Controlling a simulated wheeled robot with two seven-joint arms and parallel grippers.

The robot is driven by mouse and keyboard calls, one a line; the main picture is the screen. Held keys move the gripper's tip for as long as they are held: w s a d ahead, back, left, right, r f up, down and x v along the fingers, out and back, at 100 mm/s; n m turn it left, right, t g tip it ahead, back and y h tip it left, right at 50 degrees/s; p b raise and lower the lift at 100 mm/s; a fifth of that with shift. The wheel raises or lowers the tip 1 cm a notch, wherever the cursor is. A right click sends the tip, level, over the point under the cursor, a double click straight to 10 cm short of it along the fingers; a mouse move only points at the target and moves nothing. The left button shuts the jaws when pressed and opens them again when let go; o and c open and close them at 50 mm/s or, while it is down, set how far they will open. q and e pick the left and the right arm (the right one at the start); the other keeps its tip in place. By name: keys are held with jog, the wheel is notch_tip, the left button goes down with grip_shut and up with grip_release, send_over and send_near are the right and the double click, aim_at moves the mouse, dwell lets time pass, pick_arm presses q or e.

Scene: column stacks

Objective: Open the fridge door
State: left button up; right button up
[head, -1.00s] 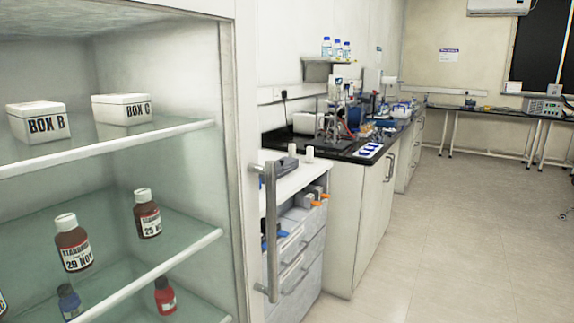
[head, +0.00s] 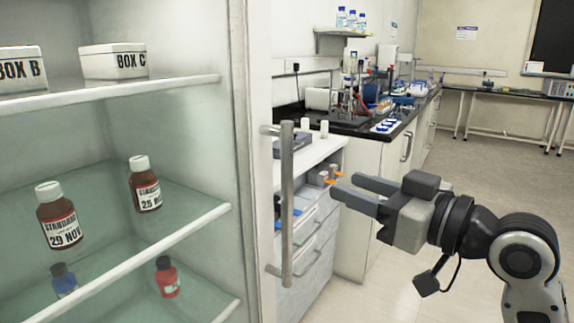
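The fridge (head: 252,170) fills the left side of the head view, with its shelves seen through the glass front. Its door appears shut. The long grey vertical door handle (head: 287,205) stands at the right edge of the door. My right gripper (head: 340,190) reaches in from the right. Its two fingers point left toward the handle and are spread apart with nothing between them. The fingertips are to the right of the handle and do not touch it. My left gripper is not in view.
Inside the fridge are white boxes (head: 113,64) and several bottles (head: 146,184). A white drawer unit (head: 312,245) and a black-topped bench (head: 365,130) stand behind the handle. The floor (head: 480,180) at right looks clear.

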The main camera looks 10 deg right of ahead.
aim_at(291, 165)
jog(key=p+x, duration=0.1)
jog(key=x, duration=1.3)
jog(key=shift+w, duration=0.1)
grip_shut()
